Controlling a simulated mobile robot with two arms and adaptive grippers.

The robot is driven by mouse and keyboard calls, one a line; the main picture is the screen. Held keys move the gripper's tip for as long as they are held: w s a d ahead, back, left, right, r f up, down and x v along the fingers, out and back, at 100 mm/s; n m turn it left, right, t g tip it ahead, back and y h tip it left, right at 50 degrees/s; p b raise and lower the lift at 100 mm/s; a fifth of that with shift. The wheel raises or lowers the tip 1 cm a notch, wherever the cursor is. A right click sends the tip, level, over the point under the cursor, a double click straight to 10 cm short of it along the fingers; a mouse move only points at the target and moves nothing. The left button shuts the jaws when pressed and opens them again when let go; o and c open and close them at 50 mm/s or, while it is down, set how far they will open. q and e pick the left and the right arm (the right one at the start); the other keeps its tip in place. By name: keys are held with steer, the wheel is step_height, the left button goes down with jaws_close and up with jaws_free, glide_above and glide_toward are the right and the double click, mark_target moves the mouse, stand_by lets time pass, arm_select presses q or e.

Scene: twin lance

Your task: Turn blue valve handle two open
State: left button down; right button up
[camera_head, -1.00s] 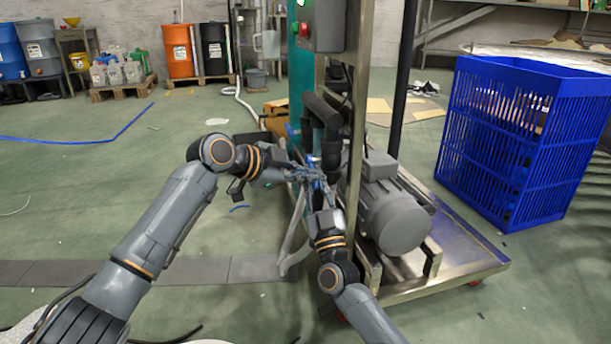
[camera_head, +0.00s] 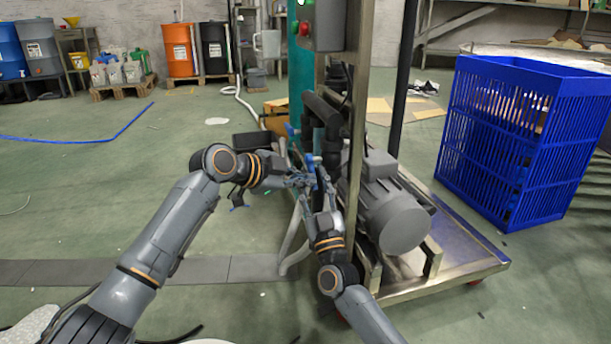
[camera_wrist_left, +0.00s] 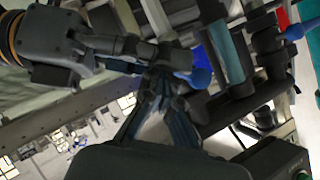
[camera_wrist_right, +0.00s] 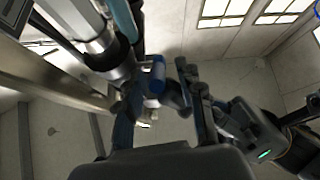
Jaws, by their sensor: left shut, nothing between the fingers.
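A blue valve handle (camera_head: 312,161) sits on the dark pipework of the pump skid, at both grippers. Its rounded blue end shows in the left wrist view (camera_wrist_left: 201,77) and in the right wrist view (camera_wrist_right: 156,74). My left gripper (camera_head: 303,180) is shut and empty, close beside the handle; whether it touches is unclear. My right gripper (camera_head: 319,196) comes from below with its fingers apart, around or just beside the handle; contact is hard to tell. A second blue handle (camera_head: 291,130) is farther back on the pipes and also shows in the left wrist view (camera_wrist_left: 296,31).
A grey motor (camera_head: 388,205) and a metal frame post (camera_head: 355,150) stand just right of the grippers. A blue plastic crate (camera_head: 520,140) stands farther right. Pale hoses (camera_head: 295,235) hang below the pipes.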

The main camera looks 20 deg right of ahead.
steer(key=shift+r, duration=0.4)
